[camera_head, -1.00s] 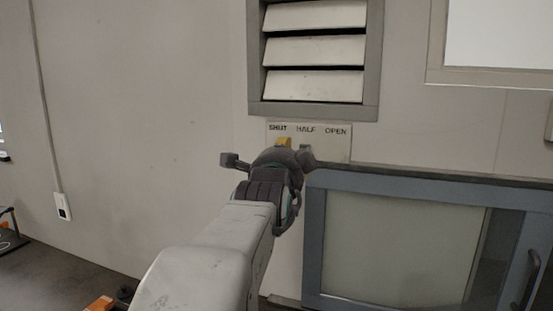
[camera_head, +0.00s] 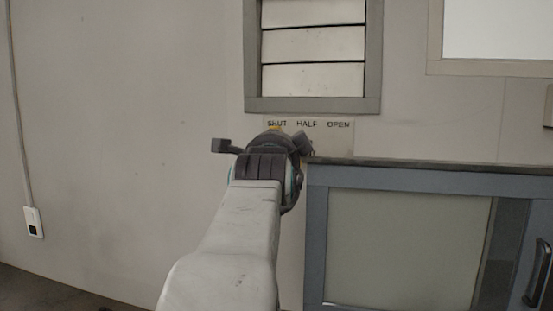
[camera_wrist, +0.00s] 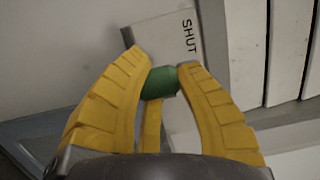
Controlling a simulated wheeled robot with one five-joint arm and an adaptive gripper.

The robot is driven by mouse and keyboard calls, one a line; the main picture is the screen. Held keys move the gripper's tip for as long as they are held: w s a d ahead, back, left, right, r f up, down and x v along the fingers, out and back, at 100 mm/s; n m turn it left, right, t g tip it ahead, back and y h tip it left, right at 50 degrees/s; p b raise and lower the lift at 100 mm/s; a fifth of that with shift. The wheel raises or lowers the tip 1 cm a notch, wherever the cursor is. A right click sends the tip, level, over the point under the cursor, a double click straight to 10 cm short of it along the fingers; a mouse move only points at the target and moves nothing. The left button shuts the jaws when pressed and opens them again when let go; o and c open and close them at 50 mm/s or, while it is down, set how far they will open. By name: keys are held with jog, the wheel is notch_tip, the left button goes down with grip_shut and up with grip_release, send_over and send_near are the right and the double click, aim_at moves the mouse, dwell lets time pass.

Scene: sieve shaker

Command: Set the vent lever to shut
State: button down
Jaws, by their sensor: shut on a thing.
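The vent lever's green handle (camera_wrist: 159,82) shows in the wrist view between the yellow fingers of my gripper (camera_wrist: 164,72), which is shut on it. In the head view my gripper (camera_head: 274,129) is at the SHUT end of the label plate (camera_head: 335,139), and my wrist hides the lever. The plate reads SHUT, HALF and OPEN from left to right. The plate also shows in the wrist view (camera_wrist: 170,30), with the word SHUT close to the handle. The vent (camera_head: 313,45) above has its slats lying flat, with only thin dark lines between them.
A blue-framed cabinet (camera_head: 314,240) with a pale front stands to the right of my arm, below the plate. A framed pane (camera_head: 500,35) is at the upper right. A white wall socket (camera_head: 33,222) is at the left.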

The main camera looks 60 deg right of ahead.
jog(key=shift+w+d+f, duration=0.25)
jog(key=shift+w+f, duration=0.25)
jog(key=c, duration=1.1)
grip_release()
jog(key=shift+w+d, duration=0.15)
jog(key=o, duration=0.4)
jog(key=shift+r, duration=0.25)
jog(key=shift+c, duration=0.2)
jog(key=shift+a, duration=0.2)
jog(key=v, duration=0.7)
jog(key=shift+a, duration=0.15)
